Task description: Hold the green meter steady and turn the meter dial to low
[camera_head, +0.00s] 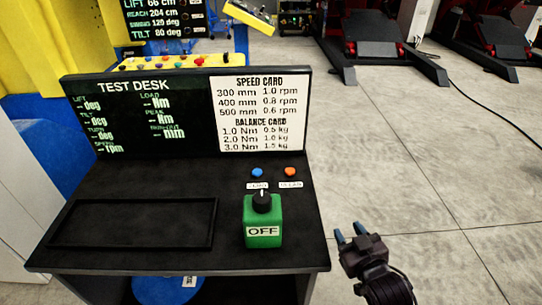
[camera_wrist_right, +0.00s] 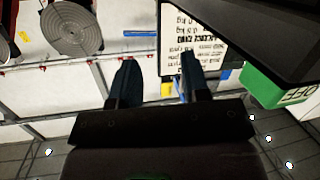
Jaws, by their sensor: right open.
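The green meter (camera_head: 263,225) stands upright on the black desk top, near its front right. Its front label reads OFF. The black meter dial (camera_head: 262,202) sits on its top, with a light pointer mark facing the back. My right gripper (camera_head: 350,233) is off the desk's right side, to the right of the meter, open and empty, not touching it. In the right wrist view, its two fingers (camera_wrist_right: 159,82) are apart with nothing between them, and the green meter (camera_wrist_right: 268,90) shows at the right. My left gripper is not in view.
The test desk (camera_head: 120,188) has an upright screen panel (camera_head: 140,115) with a white card at the back. A blue button (camera_head: 257,173) and an orange button (camera_head: 290,172) are behind the meter. A shallow black tray (camera_head: 132,246) lies left.

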